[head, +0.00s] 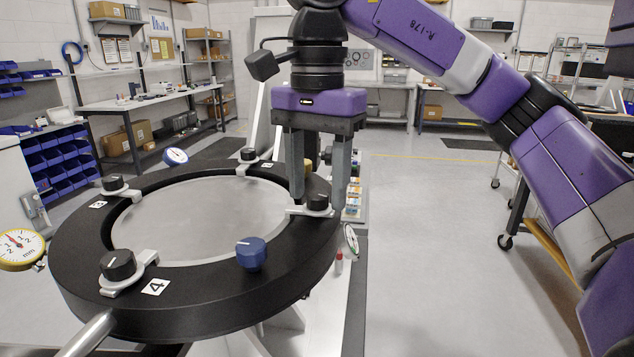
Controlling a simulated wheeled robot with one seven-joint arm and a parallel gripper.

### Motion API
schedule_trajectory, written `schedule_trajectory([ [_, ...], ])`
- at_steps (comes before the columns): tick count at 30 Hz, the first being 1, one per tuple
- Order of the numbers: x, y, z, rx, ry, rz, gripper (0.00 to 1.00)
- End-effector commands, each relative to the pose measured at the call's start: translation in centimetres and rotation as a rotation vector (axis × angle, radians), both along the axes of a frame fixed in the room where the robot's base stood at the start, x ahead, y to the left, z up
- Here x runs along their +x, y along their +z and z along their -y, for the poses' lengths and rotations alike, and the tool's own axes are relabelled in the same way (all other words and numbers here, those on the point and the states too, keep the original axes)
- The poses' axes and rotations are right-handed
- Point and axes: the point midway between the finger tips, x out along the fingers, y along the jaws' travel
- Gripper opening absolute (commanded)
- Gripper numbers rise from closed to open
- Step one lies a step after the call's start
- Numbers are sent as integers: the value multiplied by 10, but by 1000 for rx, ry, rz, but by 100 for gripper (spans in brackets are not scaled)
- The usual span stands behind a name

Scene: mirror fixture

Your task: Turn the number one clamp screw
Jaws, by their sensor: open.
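A black ring fixture (190,304) surrounds a round silver mirror (200,220). Black clamp screws stand on grey clamps around it. My gripper (317,200) is open and points down at the right side of the ring. Its two fingers are on either side of a black clamp screw (318,203); I cannot tell whether they touch it. No number label shows beside this screw. Two more clamp screws are at the left (113,184) and back (248,154), with labels too small to read surely.
A blue knob (251,254) stands on the ring's front. A brass-coloured part (308,167) is behind my gripper's fingers. Dial gauges stand at the left (20,249), back (176,156) and right (351,240) of the ring. Open floor (430,230) lies to the right.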

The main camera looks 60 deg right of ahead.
Motion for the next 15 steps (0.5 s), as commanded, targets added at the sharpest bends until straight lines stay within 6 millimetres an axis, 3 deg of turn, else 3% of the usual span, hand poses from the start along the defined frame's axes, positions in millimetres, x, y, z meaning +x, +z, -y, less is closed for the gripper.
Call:
schedule_trajectory([
  [5, 0, 13, 0, 0, 0, 0, 50],
  [15, 0, 62, 0, -1, 0, 1, 50],
])
